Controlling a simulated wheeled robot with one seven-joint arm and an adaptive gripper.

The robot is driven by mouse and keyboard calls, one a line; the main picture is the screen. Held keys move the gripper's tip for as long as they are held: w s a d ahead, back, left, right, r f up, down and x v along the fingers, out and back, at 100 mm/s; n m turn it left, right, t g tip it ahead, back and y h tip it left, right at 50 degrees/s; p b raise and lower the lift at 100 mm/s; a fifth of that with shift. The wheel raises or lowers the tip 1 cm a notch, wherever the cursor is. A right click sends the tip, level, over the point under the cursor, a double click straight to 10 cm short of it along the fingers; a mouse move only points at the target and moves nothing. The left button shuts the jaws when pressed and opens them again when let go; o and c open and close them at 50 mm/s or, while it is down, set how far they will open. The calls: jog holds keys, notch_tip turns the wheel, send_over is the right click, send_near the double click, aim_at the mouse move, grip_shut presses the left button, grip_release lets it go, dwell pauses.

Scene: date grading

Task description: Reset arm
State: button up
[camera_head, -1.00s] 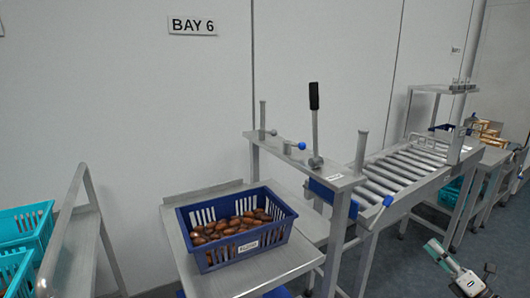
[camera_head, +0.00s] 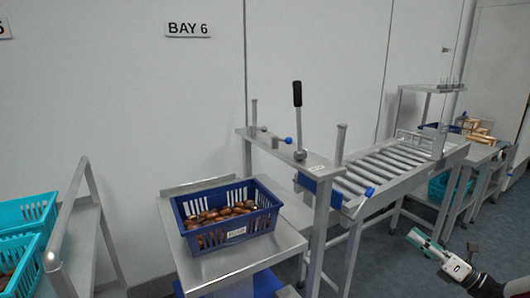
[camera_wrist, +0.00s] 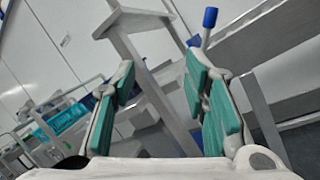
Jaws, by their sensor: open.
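My gripper (camera_head: 424,238) is at the lower right in the head view, out over the floor to the right of the stand with the lever. It is open, and nothing shows between its green-padded fingers. In the wrist view my gripper (camera_wrist: 160,105) has its two fingers spread apart, with the metal frame of the stand (camera_wrist: 150,75) beyond them. A blue-tipped handle (camera_wrist: 210,17) shows above the right finger. The gripper appears apart from these things.
A blue crate of dates (camera_head: 178,208) sits on a metal table (camera_head: 258,264). A lever stand (camera_head: 325,168) and roller conveyor (camera_head: 398,157) extend right. Teal crates (camera_head: 32,212) stand at left beside a metal rail (camera_head: 68,200). Open floor (camera_head: 392,270) lies below the conveyor.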

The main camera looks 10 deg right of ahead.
jog(key=w+a+r+n+g+y, duration=0.2)
jog(key=a+r+n+g+y, duration=0.35)
jog(key=a, duration=0.45)
jog(key=s+a+r+n+g+h, duration=0.25)
jog(key=a+n+g, duration=0.2)
jog(key=a, duration=0.25)
jog(key=s+a+r+n+g+h, duration=0.1)
jog(key=s+a+r+n+g, duration=0.35)
jog(key=a, duration=0.25)
jog(key=s+a+r+n+g+h, duration=0.25)
jog(key=a+n, duration=0.25)
jog(key=a, duration=0.3)
jog(key=s+a+r+n+g+h, duration=0.1)
jog(key=s+a+r+n+h, duration=0.15)
jog(key=s+n, duration=0.35)
jog(key=s+a+r+n+g+h, duration=0.1)
jog(key=s+a+n+g+h, duration=0.2)
jog(key=s, duration=0.6)
jog(key=s+d+n+t+h, duration=0.2)
jog(key=s+n+t+h, duration=0.25)
jog(key=s+n, duration=0.55)
notch_tip(320, 180, up, 16)
jog(key=s+m+t+p, duration=0.1)
jog(key=m+t+p, duration=0.1)
jog(key=p, duration=1.3)
jog(key=shift+s, duration=0.35)
